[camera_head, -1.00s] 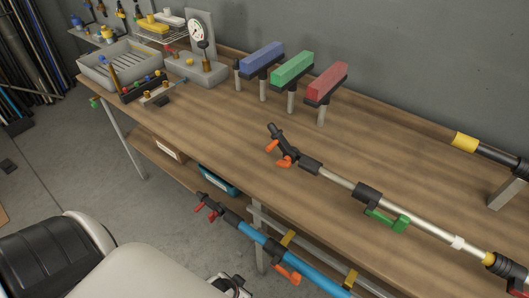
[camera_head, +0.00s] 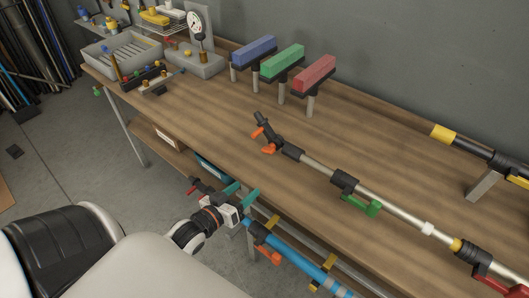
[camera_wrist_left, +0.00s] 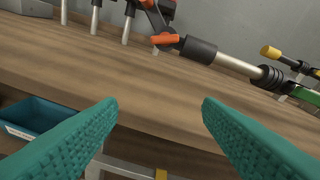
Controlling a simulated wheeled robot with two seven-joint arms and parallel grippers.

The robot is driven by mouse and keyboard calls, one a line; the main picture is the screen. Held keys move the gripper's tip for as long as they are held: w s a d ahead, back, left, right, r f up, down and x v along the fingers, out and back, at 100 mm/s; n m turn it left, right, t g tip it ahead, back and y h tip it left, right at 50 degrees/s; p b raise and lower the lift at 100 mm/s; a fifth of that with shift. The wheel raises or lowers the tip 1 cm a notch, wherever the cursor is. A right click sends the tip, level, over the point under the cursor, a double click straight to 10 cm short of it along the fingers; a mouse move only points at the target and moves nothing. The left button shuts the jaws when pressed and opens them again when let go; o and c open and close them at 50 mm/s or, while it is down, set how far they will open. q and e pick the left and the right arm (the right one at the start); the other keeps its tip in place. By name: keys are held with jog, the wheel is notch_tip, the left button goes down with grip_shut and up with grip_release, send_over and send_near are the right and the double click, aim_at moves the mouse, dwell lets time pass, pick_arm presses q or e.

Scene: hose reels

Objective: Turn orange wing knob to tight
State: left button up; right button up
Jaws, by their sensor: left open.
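A silver pole (camera_head: 318,167) lies slanted on the wooden bench, with a black head (camera_head: 270,134) at its upper-left end. Two orange wing-shaped parts sit there: one (camera_head: 257,132) on the head's left side and a lower one (camera_head: 268,149) by the bend. The lower orange part also shows in the left wrist view (camera_wrist_left: 166,39), beyond my fingers. My left gripper (camera_head: 243,191) has teal fingers spread apart with nothing between them. It is by the bench's front edge, below and left of the pole's head, apart from it. My right gripper is not in view.
A blue pole (camera_head: 290,252) with another orange part (camera_head: 268,255) lies below the bench's front edge, close to my left gripper. Blue, green and red blocks (camera_head: 314,73) stand on posts behind. A green lever (camera_head: 361,205) sits mid-pole. Bare bench (camera_head: 200,130) lies left of the head.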

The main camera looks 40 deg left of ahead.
aim_at(266, 152)
pick_arm(q)
jog(key=w+r, duration=0.1)
jog(key=w, duration=0.3)
jog(key=w+r+t+p, duration=0.1)
jog(key=w, duration=0.3)
jog(key=w+a+r+t+p, duration=0.1)
jog(key=w+r, duration=0.1)
jog(key=w, duration=0.2)
jog(key=shift+w+n+h, duration=0.15)
jog(key=shift+n+h, duration=0.15)
jog(key=shift+h, duration=0.1)
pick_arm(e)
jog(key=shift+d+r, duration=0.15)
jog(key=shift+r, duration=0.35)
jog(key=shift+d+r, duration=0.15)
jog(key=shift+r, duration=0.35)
pick_arm(q)
jog(key=c, duration=1)
